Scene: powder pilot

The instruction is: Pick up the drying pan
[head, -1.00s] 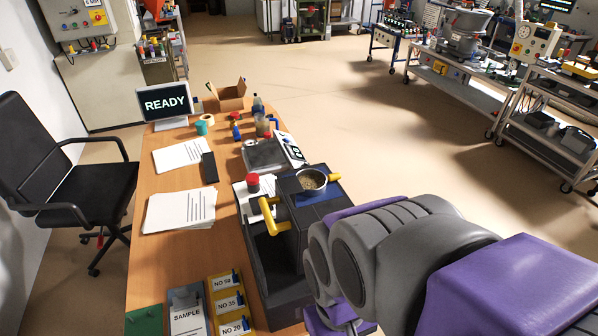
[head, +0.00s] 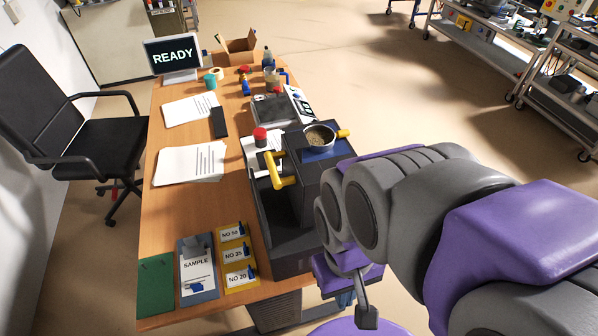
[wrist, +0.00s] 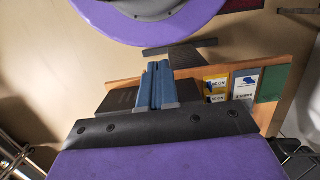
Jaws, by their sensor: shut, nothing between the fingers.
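The drying pan appears to be the small round metal pan (head: 319,137) with grainy powder in it and a short yellow handle (head: 343,133) at its right. It sits upright on a blue pad on top of a black machine (head: 300,190) at the desk's right side. My gripper (wrist: 158,66) shows in the wrist view with its blue fingers side by side, shut and empty. It is beside the near end of the desk, apart from the pan. The pan does not show clearly in the wrist view. In the head view my arm hides most of the gripper.
A larger yellow handle (head: 280,170) juts from the machine's left. A chair (head: 85,145) stands left; open floor (head: 400,90) lies to the right.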

